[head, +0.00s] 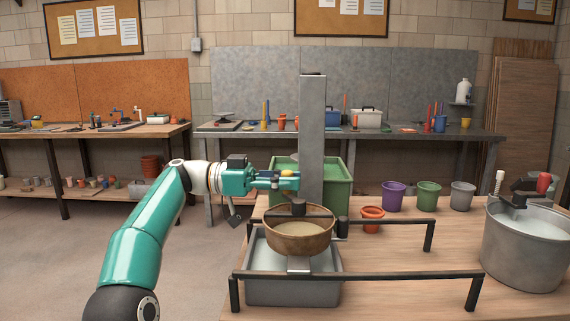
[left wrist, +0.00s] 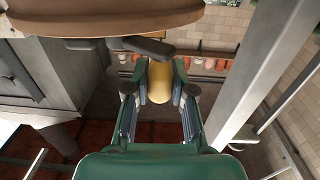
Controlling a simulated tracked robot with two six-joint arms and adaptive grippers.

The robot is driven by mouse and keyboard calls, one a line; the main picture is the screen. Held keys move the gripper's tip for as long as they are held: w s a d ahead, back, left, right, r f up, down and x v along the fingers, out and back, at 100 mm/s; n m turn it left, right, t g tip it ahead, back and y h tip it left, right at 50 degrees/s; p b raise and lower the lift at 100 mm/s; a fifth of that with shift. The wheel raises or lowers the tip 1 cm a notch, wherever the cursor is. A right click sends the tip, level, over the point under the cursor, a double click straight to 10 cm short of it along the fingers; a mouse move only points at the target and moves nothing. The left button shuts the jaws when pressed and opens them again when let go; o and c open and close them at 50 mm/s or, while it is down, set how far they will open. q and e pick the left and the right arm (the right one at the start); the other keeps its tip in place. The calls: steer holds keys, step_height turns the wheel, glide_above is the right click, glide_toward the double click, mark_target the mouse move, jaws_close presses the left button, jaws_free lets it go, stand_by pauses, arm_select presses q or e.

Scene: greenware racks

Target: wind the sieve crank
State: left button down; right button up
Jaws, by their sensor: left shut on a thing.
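The round brown sieve (head: 298,243) sits on a dark rail frame above a grey tub (head: 292,292). A dark hub (head: 299,206) stands at its middle. The dark crank arm (left wrist: 150,47) runs close to the knob, beside the sieve's brown rim (left wrist: 95,22). My right gripper is out of view.
A tall grey post (head: 312,130) rises close behind the sieve. A green tub (head: 338,190) stands beyond it. A small orange pot (head: 372,222), a purple bucket (head: 393,197) and a large grey bucket (head: 525,255) stand to the right. The bench's middle right is mostly clear.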

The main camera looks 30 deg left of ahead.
arm_select(q)
steer(key=shift+f, duration=0.15)
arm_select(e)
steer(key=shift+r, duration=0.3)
arm_select(q)
steer(key=c, duration=1)
jaws_free()
steer(key=shift+o, duration=0.2)
